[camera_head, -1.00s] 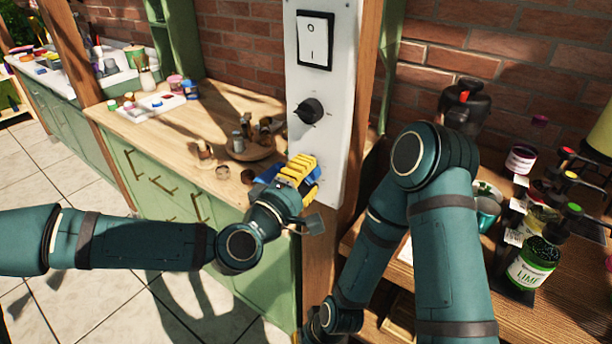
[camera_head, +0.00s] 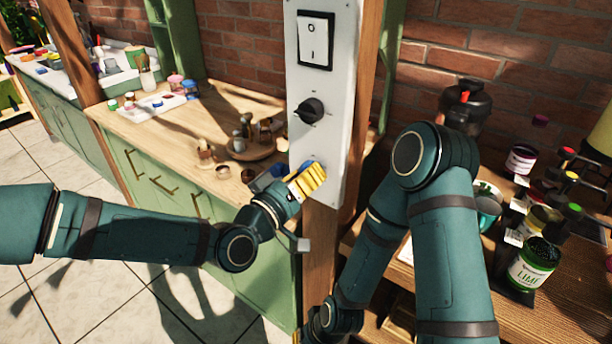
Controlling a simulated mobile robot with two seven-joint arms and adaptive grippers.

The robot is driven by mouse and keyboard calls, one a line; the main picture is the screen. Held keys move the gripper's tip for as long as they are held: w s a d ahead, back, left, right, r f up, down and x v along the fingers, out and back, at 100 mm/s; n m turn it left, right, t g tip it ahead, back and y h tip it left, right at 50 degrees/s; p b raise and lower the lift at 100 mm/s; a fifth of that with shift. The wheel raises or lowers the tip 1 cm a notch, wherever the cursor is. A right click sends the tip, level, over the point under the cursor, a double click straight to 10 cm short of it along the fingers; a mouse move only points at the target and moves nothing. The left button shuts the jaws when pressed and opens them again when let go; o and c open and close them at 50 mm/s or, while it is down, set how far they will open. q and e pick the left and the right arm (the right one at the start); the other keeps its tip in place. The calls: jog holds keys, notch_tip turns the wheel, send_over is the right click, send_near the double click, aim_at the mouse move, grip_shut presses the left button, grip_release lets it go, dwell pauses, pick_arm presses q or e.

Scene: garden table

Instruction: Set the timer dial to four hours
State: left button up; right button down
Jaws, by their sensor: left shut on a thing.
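A white panel (camera_head: 335,90) on a wooden post carries a black and white rocker switch (camera_head: 315,40) at the top and a black knob (camera_head: 309,110) with small marks below it. My left gripper (camera_head: 308,180), with yellow ribbed fingers, is at the lower part of the panel, below the black knob and apart from it. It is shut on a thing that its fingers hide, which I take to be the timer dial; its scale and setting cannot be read. My right arm hangs down at right; only a bit of its gripper (camera_head: 298,338) shows at the bottom edge.
A wooden counter (camera_head: 190,155) with small pots and a paint tray (camera_head: 158,103) is left of the panel. At right, a wooden table holds a lime-labelled jar (camera_head: 530,265), several other containers and a dark canister (camera_head: 466,103). A brick wall closes the back.

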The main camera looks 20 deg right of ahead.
pick_arm(q)
jog(key=shift+m, duration=0.7)
jog(key=o, duration=1.2)
jog(key=shift+w+d+f, duration=0.1)
jog(key=v, duration=1.2)
